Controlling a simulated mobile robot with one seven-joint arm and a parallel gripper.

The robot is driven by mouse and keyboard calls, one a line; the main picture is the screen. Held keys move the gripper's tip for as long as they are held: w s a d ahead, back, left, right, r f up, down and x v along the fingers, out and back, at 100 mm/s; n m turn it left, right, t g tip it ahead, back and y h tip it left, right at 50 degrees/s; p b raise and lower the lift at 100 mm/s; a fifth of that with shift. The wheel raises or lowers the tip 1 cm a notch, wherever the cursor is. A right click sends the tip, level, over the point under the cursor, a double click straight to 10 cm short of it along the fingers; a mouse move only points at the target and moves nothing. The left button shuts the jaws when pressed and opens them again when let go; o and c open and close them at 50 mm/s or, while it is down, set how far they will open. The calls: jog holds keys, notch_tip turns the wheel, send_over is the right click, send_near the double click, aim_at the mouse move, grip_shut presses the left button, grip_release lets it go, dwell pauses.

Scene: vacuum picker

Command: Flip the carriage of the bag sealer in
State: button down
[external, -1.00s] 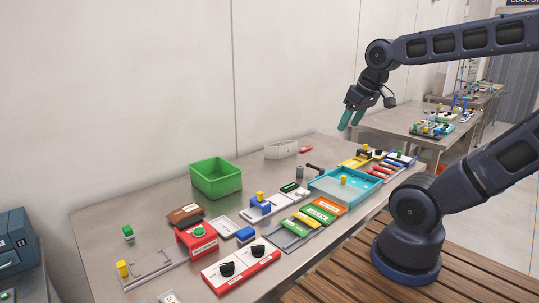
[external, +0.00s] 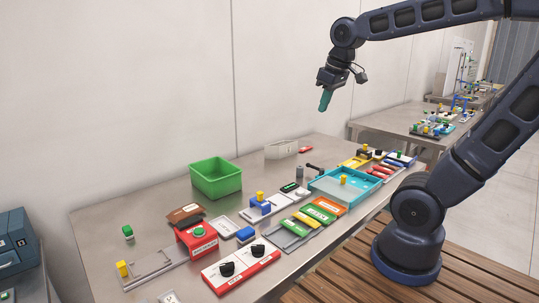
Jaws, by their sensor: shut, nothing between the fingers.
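My gripper (external: 324,102) has teal fingers that are shut and empty. It hangs high above the back of the metal table, well apart from everything on it. I cannot read which device is the bag sealer. One pale plate (external: 283,206) carries a blue block (external: 260,208) with a yellow knob (external: 260,195) on top. Another grey slotted plate (external: 155,270), at the front left, has a yellow knob (external: 122,268) at its left end.
A green bin (external: 216,178) and a white box (external: 281,149) stand toward the back. A red box with a green button (external: 198,232) and a red-and-white panel with black dials (external: 241,266) are in front. Bare tabletop (external: 130,205) lies at the left.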

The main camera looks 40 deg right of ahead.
jog(key=w+a+r+n+g, duration=0.25)
jog(key=w+a+n, duration=0.45)
jog(key=w+a, duration=1.45)
jog(key=w+a+f+n+h, duration=0.15)
jog(key=a+f, duration=0.25)
jog(key=a, duration=0.8)
jog(key=w+a+f+n+h, duration=0.15)
jog(key=a+f, duration=0.35)
jog(key=a, duration=0.7)
jog(key=s+a+f+n, duration=0.3)
jog(key=s+a+f, duration=0.2)
jog(key=a+f, duration=0.4)
jog(key=s+a+f+n+g+h, duration=0.1)
jog(key=s+a+f, duration=0.4)
jog(key=a+f, duration=0.5)
jog(key=a+n, duration=0.1)
jog(key=a, duration=0.6)
jog(key=shift+n+h, duration=0.3)
jog(key=shift+n, duration=0.1)
